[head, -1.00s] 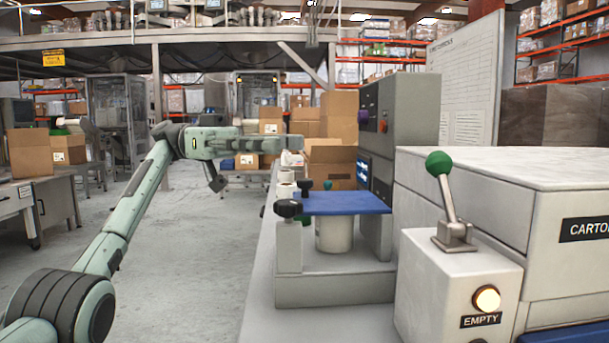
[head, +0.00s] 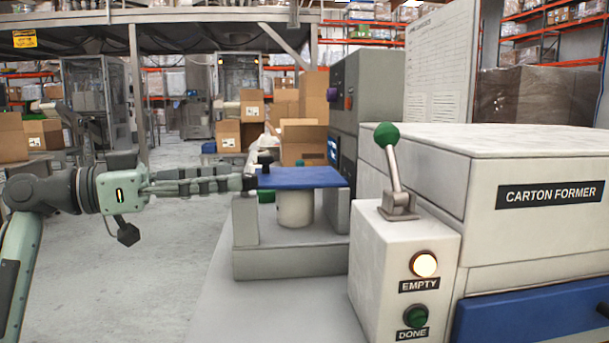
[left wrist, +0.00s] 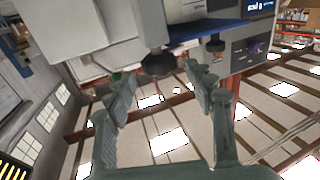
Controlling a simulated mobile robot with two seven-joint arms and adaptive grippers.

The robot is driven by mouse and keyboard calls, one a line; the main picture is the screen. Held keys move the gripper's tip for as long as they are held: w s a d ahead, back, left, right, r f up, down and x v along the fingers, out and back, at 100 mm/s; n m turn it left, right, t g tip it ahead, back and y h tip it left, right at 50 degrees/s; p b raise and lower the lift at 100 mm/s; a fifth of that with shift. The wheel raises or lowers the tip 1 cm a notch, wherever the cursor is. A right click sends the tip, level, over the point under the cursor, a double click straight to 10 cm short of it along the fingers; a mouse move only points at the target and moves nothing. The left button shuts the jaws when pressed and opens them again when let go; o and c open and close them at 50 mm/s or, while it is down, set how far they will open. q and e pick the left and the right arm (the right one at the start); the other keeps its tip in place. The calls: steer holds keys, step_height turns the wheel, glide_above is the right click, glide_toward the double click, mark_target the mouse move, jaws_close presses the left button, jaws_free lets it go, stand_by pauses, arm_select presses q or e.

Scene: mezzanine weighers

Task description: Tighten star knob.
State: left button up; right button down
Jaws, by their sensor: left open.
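The black star knob (left wrist: 158,64) sits on the side of the clamp fixture (head: 290,262), below the left end of its blue plate (head: 300,178). In the head view the knob is mostly hidden by my left gripper (head: 246,180), which reaches in level from the left. In the left wrist view my left gripper (left wrist: 158,84) is open, with the knob between and just beyond its fingertips. I cannot tell whether a finger touches it. A white round container (head: 295,209) stands under the blue plate. My right gripper is not in view.
A smaller black knob (head: 265,161) stands above the plate, close to my left fingers. A green knob (head: 267,196) is under it. The lever box (head: 402,275) and carton former (head: 535,165) stand to the right. The floor (head: 160,270) at left is clear.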

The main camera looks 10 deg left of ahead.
arm_select(q)
steer(key=p+x, duration=0.1)
steer(key=x, duration=0.6)
steer(key=shift+w+d, duration=0.25)
steer(key=shift+w, duration=0.05)
jaws_close()
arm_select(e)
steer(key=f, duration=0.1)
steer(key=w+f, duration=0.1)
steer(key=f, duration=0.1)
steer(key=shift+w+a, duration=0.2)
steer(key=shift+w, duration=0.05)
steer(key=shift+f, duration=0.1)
